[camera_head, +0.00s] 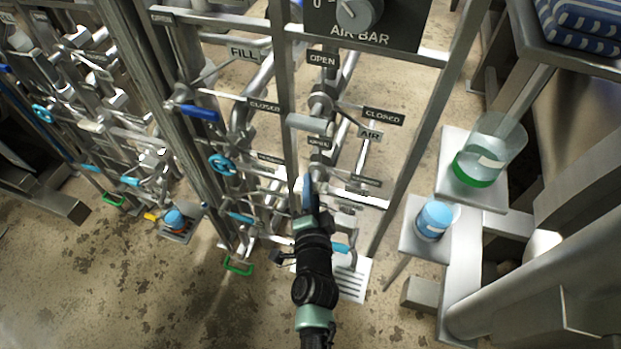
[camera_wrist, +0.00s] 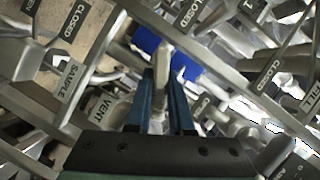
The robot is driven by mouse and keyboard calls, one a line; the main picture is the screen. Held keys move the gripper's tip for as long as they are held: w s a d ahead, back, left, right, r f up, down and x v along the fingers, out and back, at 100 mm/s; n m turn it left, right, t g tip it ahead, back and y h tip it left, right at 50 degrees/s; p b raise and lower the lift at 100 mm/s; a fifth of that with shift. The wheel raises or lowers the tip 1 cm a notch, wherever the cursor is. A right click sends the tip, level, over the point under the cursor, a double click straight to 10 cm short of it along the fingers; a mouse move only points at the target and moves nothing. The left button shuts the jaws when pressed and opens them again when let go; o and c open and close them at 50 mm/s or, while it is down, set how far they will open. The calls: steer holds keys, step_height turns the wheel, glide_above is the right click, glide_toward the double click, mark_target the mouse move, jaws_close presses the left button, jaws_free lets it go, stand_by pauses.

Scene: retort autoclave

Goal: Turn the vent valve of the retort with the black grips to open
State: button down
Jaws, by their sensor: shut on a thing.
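My gripper (camera_head: 308,185) reaches into the valve pipework of the middle frame, below a pale lever handle (camera_head: 308,123). In the wrist view its two blue fingers (camera_wrist: 161,85) are shut on a narrow pale grey handle (camera_wrist: 163,62), which stands between the fingertips. A VENT label (camera_wrist: 96,120) is just left of the fingers, so the handle appears to be the vent valve's lever, though its valve body is hidden. A blue handle (camera_wrist: 186,66) lies just behind the fingertips. Black grips cannot be made out in either view.
Posts and pipes stand close around my gripper. An OPEN label (camera_head: 322,59) and a CLOSED label (camera_head: 383,116) are above it. A blue lever (camera_head: 197,112) is to the left. A glass jar (camera_head: 490,150) and a blue-capped container (camera_head: 434,219) stand on shelves at right.

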stand_by(0.3)
steer(key=c, duration=0.8)
jaws_free()
steer(key=s+r+p, duration=0.2)
steer(key=s, duration=1)
steer(key=shift+s+d+r, duration=0.2)
steer(key=shift+s+r, duration=0.05)
steer(key=shift+s, duration=0.15)
